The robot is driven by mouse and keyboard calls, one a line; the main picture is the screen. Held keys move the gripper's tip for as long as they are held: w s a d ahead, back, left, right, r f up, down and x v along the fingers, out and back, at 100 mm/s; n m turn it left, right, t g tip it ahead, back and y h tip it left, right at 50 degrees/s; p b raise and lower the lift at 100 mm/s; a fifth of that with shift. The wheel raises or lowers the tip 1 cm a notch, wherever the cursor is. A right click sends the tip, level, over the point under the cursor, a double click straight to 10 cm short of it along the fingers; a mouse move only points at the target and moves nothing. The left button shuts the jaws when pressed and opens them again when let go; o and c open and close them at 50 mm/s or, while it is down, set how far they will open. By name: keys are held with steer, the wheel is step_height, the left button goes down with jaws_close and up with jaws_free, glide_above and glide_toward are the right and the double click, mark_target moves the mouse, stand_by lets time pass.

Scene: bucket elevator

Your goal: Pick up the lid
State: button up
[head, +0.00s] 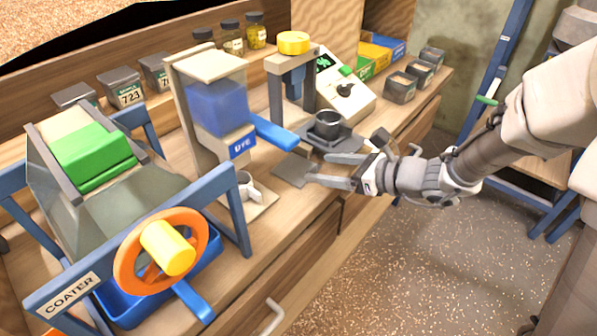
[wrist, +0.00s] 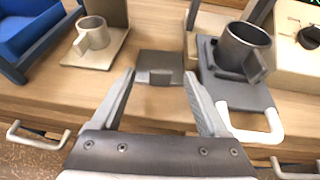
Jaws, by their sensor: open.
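The lid is most likely the flat dark grey square plate (head: 292,171) on the wooden bench, between the dye dispenser and the press. In the wrist view the lid (wrist: 160,62) shows a small raised block at its near edge. My gripper (head: 318,168) is open, with its fingertips close to the lid's near edge. In the wrist view the gripper (wrist: 160,76) has its fingers spread to the left and right of that block, with nothing held. I cannot tell the height of the fingertips above the bench.
A pale mug (wrist: 92,33) stands left under the dye dispenser (head: 222,105). The coater (head: 95,210) is at the left. Drawer handles (wrist: 38,137) line the bench front.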

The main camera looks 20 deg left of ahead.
mark_target(313, 168)
steer(key=b+x, duration=0.1)
steer(key=x, duration=0.3)
steer(key=shift+d+f+b, duration=0.15)
steer(key=shift+f+b, duration=0.2)
steer(key=shift+w+a, duration=0.1)
steer(key=shift+a, duration=0.25)
jaws_close()
